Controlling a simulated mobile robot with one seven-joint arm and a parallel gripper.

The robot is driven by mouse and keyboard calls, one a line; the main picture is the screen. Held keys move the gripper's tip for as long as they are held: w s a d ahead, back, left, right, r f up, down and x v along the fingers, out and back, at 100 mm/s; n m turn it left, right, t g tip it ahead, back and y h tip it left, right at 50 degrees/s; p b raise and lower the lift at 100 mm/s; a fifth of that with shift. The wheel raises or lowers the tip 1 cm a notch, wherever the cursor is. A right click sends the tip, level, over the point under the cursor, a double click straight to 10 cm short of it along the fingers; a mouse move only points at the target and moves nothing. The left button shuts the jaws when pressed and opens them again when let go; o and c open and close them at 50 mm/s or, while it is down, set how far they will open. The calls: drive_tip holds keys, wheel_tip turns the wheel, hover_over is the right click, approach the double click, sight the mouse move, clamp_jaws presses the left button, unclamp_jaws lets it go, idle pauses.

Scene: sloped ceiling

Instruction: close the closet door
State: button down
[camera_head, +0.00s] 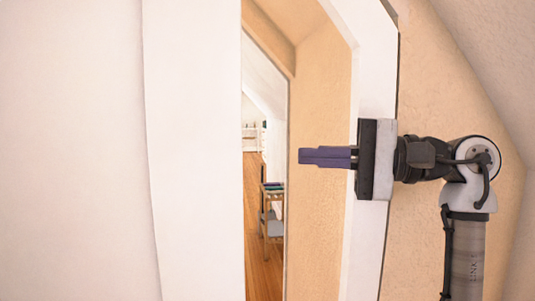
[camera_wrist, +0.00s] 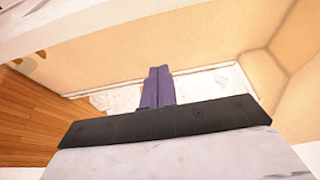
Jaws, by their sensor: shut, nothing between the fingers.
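A tall white panel (camera_head: 195,150) stands left of centre in the camera_head view, beside a tall gap. A second white upright with a slanted top corner (camera_head: 372,70) stands right of the gap. I cannot tell for certain which of these is the closet door; no handle shows. My gripper (camera_head: 303,156) reaches in from the right, in front of the right upright, with its purple fingers pointing left across the gap. The fingers are together and empty, which also shows in the wrist view (camera_wrist: 159,70). Whether they touch any surface is unclear.
Through the gap I see a tan wall (camera_head: 318,180), a wooden floor (camera_head: 262,270) and a small shelved cart (camera_head: 272,210). A wide pale surface (camera_head: 70,150) fills the left side. The wrist view shows wooden floor (camera_wrist: 40,115) at left and a wall corner at right.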

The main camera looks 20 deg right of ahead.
drive_tip(key=w+a+p, duration=0.1)
drive_tip(key=a+p, duration=0.2)
drive_tip(key=a, duration=0.6)
drive_tip(key=shift+w, duration=0.25)
drive_tip(key=shift+s, duration=0.2)
